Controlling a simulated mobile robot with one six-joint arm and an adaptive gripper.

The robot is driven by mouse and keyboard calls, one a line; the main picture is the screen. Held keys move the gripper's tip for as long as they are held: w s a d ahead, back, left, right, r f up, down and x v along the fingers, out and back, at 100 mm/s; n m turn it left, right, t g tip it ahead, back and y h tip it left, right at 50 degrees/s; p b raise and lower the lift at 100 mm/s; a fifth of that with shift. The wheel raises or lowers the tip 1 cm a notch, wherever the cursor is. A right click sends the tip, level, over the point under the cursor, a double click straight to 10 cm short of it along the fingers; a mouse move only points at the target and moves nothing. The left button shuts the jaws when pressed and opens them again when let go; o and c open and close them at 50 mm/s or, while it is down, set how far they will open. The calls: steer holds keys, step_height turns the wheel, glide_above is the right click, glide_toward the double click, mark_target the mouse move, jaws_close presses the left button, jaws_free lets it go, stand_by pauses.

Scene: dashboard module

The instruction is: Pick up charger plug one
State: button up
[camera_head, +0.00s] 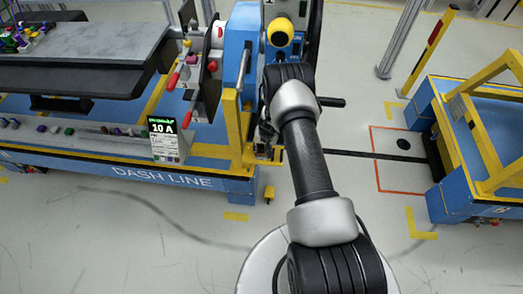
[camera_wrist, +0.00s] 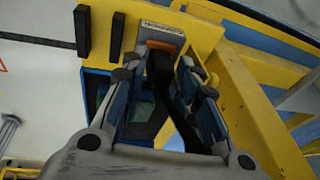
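In the wrist view my gripper (camera_wrist: 160,68) points at a yellow bracket (camera_wrist: 205,35) with a small labelled plate (camera_wrist: 163,34) on it. Its two fingers stand apart, one on each side of a black piece (camera_wrist: 159,68) that has an orange-brown part (camera_wrist: 161,46) at its far end. This piece may be charger plug one; its label is too small to read. A dark strip runs from it back between the fingers. I cannot tell whether the fingers touch it. In the head view the arm largely hides the gripper beside the yellow post.
A yellow beam (camera_wrist: 250,110) runs close on the right. In the head view the blue dash line bench (camera_head: 160,180) is left, a blue and yellow cart (camera_head: 450,190) right, with open floor between.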

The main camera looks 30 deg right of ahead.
jaws_close()
steer(key=shift+r, duration=0.15)
